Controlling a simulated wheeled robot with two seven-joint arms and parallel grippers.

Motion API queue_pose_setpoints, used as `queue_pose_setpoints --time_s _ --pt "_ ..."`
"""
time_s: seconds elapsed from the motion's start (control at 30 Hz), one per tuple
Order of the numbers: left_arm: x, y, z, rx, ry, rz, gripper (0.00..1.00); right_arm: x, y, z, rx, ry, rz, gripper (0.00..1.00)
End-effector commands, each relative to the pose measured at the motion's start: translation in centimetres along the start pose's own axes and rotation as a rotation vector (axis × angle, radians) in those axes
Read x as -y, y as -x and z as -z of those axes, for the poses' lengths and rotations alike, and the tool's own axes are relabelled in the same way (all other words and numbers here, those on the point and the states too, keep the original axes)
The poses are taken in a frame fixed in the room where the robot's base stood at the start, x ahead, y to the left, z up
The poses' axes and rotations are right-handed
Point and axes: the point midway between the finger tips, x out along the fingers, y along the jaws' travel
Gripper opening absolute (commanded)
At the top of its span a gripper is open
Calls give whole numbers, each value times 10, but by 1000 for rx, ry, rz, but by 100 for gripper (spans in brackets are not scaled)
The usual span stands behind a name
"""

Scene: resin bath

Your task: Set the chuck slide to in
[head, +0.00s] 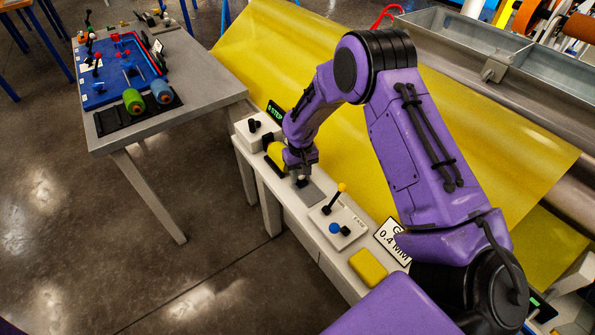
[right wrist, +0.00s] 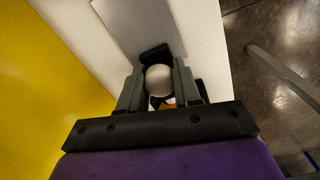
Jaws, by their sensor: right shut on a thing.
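My right gripper (head: 301,178) reaches down to the narrow white bench beside the yellow sheet. In the right wrist view, the right gripper (right wrist: 158,88) has its two grey fingers closed on a pale round knob (right wrist: 158,79), with a dark block just beyond it. The knob looks like the chuck slide's handle, but no label on it is readable. In the head view the gripper and arm hide most of it; a grey plate (head: 313,193) shows at the gripper. My left gripper is not in view.
On the bench are a control box (head: 349,222) with a yellow-tipped lever (head: 342,187) and blue knob (head: 334,229), a yellow block (head: 368,267) and a sign (head: 392,242). A white box with a black knob (head: 254,126) stands at the far end. A grey table (head: 197,75) is left.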

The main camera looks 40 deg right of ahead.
Motion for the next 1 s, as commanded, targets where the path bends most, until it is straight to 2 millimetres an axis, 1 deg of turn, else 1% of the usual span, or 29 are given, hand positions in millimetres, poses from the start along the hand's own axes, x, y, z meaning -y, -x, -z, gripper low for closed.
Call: queue_pose_setpoints --time_s 0.07,0.1,0.13,0.17,0.4,0.5,0.57,0.8,0.9,1.0 --pt "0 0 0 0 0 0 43 1 3 4 -13 -3 3 0" --pt "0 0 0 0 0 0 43 1 3 5 -14 -3 3 46" --pt "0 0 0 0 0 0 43 1 3 4 -14 -3 3 55" --pt "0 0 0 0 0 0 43 1 3 4 -13 -3 3 58" --pt "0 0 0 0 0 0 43 1 2 3 -9 -2 2 58" --pt "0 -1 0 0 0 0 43 1 8 4 -11 -1 2 58" --pt "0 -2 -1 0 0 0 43 2 18 4 -13 -1 2 58" --pt "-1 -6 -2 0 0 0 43 2 75 4 -14 -1 3 58" --pt "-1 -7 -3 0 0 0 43 1 93 4 -12 -1 2 58" --pt "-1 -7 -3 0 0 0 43 1 103 4 -10 -2 1 58"
